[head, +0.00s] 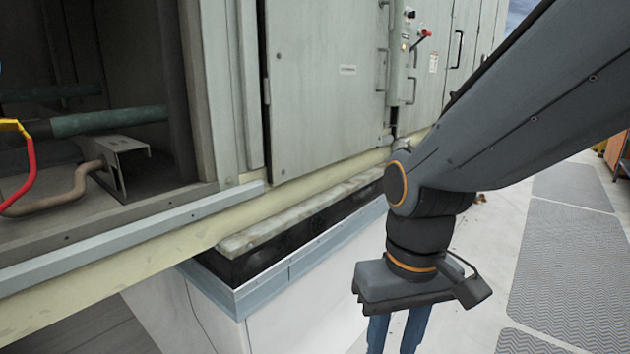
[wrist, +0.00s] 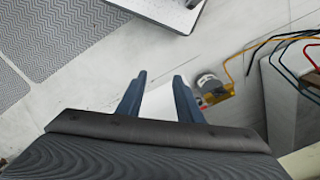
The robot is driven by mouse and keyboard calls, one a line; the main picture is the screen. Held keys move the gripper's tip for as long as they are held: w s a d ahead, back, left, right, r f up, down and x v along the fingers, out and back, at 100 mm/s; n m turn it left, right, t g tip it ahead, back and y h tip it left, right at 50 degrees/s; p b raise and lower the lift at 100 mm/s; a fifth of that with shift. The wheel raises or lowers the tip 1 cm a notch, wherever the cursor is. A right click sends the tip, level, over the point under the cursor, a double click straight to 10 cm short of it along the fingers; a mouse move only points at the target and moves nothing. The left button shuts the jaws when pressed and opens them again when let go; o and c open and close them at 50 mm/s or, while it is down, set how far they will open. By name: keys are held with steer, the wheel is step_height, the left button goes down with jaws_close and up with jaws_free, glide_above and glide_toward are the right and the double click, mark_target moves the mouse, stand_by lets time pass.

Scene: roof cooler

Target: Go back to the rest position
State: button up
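My gripper (head: 397,338) hangs below my arm in the head view, fingers pointing down, in front of the cooler's curb. Its lower end is cut off by the picture's bottom edge. In the wrist view my gripper (wrist: 160,88) shows two blue fingers set apart with nothing between them. The big grey-green roof cooler (head: 325,90) stands behind and to the left of my gripper, apart from it.
An open bay with a teal pipe (head: 108,120) and a red hose (head: 30,172) is at left. A red-knobbed lever (head: 423,36) juts from the cooler. Grey walkway mats (head: 572,255) lie at right. In the wrist view, a yellow cable (wrist: 240,52) and a grey round item (wrist: 209,86) lie beyond the fingers.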

steer(key=d+r+m+p, duration=0.2)
steer(key=d+r+p, duration=0.6)
steer(key=p, duration=0.8)
steer(key=shift+s+d+r+m+h, duration=0.2)
steer(key=shift+s+r+m+h, duration=0.1)
steer(key=shift+r, duration=0.4)
